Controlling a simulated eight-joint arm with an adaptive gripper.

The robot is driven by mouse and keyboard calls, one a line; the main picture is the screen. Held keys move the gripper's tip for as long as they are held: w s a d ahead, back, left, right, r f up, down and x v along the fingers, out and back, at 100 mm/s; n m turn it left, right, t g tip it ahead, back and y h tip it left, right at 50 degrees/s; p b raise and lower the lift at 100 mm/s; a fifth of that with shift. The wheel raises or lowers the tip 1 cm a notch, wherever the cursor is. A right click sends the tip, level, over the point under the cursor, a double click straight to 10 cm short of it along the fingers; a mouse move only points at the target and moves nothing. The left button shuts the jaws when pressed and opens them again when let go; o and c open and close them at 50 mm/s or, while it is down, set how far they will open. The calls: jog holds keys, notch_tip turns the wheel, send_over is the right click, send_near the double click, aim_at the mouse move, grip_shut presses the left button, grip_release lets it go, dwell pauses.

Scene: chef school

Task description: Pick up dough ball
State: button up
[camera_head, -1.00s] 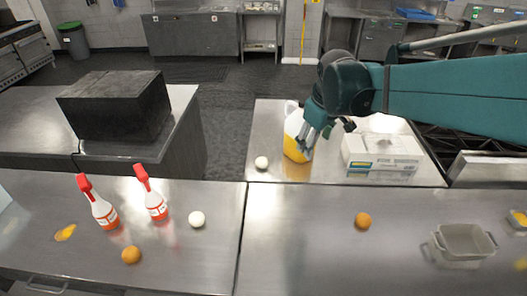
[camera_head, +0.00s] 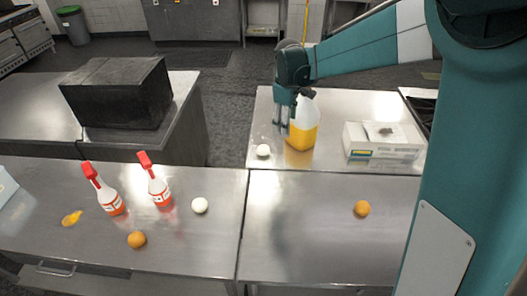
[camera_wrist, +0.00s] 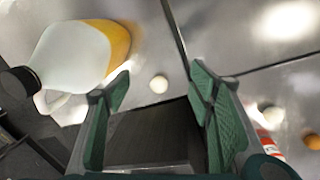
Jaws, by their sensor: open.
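A pale, round dough ball (camera_head: 263,151) lies on the far steel counter, left of the jug. A similar whitish ball (camera_head: 200,205) lies on the near left counter, right of the bottles. My gripper (camera_head: 281,118) is open and empty above the far counter, beyond the first ball and next to the jug. In the wrist view this ball (camera_wrist: 158,84) shows between the spread fingers (camera_wrist: 160,96), apart from them. The other whitish ball (camera_wrist: 272,115) is at the right there.
A jug of yellow liquid (camera_head: 302,122) stands close beside my gripper. A white box (camera_head: 383,147) is to its right. Two red-capped bottles (camera_head: 107,192), (camera_head: 157,184) and an orange ball (camera_head: 137,239) are left; another orange ball (camera_head: 362,208) is right. A black box (camera_head: 117,92) sits far left.

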jog(key=w+a+f+n+g+p, duration=0.1)
jog(key=w+a+f+n, duration=0.1)
jog(key=w+a+f, duration=0.45)
jog(key=n+h, duration=0.1)
jog(key=n, duration=0.2)
send_over(263, 147)
jog(key=shift+g, duration=0.3)
notch_tip(263, 147, down, 8)
jog(key=shift+w+f+p, duration=0.1)
jog(key=shift+w+p, duration=0.05)
jog(key=shift+p, duration=0.3)
jog(key=shift+w+a+f, duration=0.1)
jog(key=shift+a+f, duration=0.2)
jog(key=shift+f, duration=0.1)
jog(key=shift+f, duration=0.1)
jog(key=shift+d+f, duration=0.15)
jog(key=shift+f, duration=1.1)
jog(key=shift+s+d+f+p, duration=0.15)
jog(key=shift+f+p, duration=0.15)
jog(key=shift+f, duration=1)
jog(key=shift+s+d+f+p, duration=0.1)
jog(key=shift+f+p, duration=0.2)
jog(key=shift+f, duration=1)
